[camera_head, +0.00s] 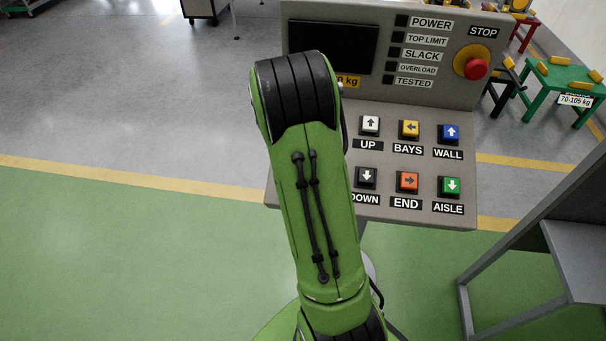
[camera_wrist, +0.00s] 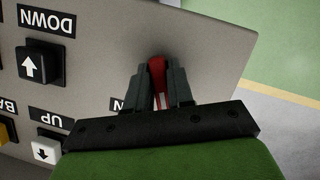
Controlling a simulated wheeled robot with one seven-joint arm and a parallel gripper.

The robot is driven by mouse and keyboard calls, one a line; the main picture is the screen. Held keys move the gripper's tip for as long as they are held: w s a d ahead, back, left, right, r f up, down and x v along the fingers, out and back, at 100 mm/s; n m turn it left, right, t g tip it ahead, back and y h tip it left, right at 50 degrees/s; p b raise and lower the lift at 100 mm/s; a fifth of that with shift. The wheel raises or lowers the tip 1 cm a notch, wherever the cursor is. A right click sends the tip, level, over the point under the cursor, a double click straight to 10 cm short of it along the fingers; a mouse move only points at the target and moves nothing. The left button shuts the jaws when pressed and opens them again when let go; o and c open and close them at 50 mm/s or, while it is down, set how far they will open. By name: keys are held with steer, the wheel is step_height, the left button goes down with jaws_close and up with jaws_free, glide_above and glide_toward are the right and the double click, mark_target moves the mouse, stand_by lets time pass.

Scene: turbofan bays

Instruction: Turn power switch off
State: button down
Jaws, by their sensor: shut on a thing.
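In the wrist view, a red switch lever (camera_wrist: 157,70) stands on the grey sloping face of the control panel (camera_wrist: 105,60). My gripper (camera_wrist: 158,82) has its two dark fingers on either side of the lever and is shut on it. A black label beside the fingers is mostly hidden, so I cannot read it in full. In the head view, my green arm reaches over the panel's left part (camera_head: 280,190) and hides the lever and my gripper.
Push buttons sit close by: UP (camera_head: 370,125), DOWN (camera_head: 367,177), BAYS (camera_head: 409,129) and others. A red STOP button (camera_head: 475,68) is on the upright part, beside a dark screen (camera_head: 331,47). A grey frame (camera_head: 540,240) stands at right. Green floor (camera_head: 120,250) at left is clear.

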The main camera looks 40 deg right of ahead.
steer(key=shift+r+n, duration=0.1)
steer(key=shift+n, duration=0.9)
steer(key=shift+h, duration=0.3)
steer(key=c, duration=1.1)
jaws_free()
steer(key=p+v, duration=0.3)
steer(key=v, duration=1.2)
steer(key=shift+w+r, duration=0.2)
steer(key=shift+r, duration=0.1)
